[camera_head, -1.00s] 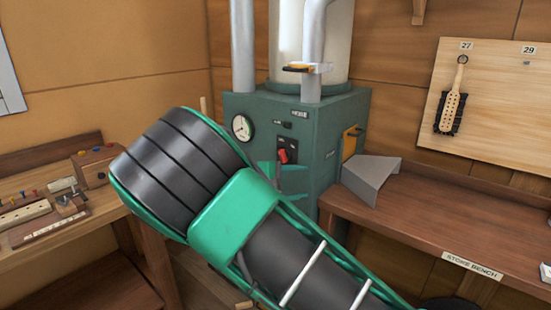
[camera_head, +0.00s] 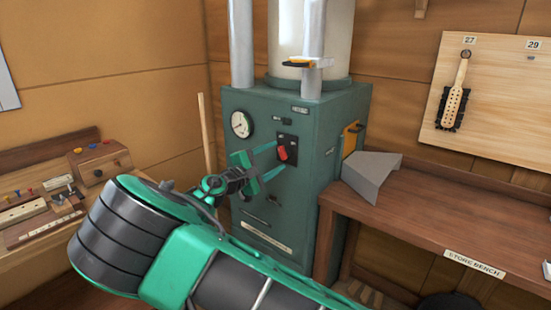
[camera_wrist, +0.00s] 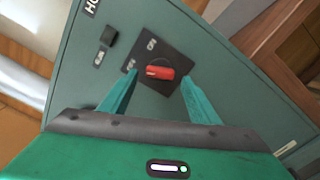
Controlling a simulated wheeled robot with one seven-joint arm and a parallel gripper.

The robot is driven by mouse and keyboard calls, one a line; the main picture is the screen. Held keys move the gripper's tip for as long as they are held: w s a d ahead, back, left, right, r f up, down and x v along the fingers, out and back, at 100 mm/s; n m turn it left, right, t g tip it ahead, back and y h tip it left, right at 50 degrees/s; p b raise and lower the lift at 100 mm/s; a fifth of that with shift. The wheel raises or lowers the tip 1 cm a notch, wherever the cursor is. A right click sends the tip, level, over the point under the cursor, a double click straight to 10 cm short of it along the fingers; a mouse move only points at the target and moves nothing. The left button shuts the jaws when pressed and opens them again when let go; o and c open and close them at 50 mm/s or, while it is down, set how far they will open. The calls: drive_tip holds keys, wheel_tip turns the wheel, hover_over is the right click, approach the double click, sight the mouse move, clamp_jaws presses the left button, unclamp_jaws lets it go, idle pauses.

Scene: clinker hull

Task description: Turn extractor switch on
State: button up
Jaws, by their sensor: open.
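The extractor switch is a red knob (camera_head: 287,153) on a black plate (camera_head: 291,139) on the front of a green cabinet (camera_head: 290,215). In the wrist view the red knob (camera_wrist: 160,72) lies ahead of and between my fingers, and on/off lettering shows on the black plate (camera_wrist: 148,52). My gripper (camera_head: 275,159) is open and empty, its green fingers pointing at the knob. In the wrist view my gripper (camera_wrist: 160,88) has a finger on either side below the knob. I cannot tell whether either finger touches it.
A round gauge (camera_head: 241,124) and a smaller black switch (camera_wrist: 110,36) are on the same cabinet. A bench (camera_head: 420,215) with a grey angled metal piece (camera_head: 372,176) stands at the right. A workbench with small tools (camera_head: 45,205) is at the left.

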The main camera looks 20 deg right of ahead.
drive_tip(key=shift+x, duration=1.1)
drive_tip(key=c, duration=1.1)
drive_tip(key=shift+o, duration=0.2)
drive_tip(key=shift+m, duration=0.4)
drive_tip(key=m, duration=0.5)
drive_tip(key=shift+s+m, duration=0.1)
drive_tip(key=shift+m, duration=0.3)
drive_tip(key=m, duration=0.5)
drive_tip(key=shift+m, duration=0.3)
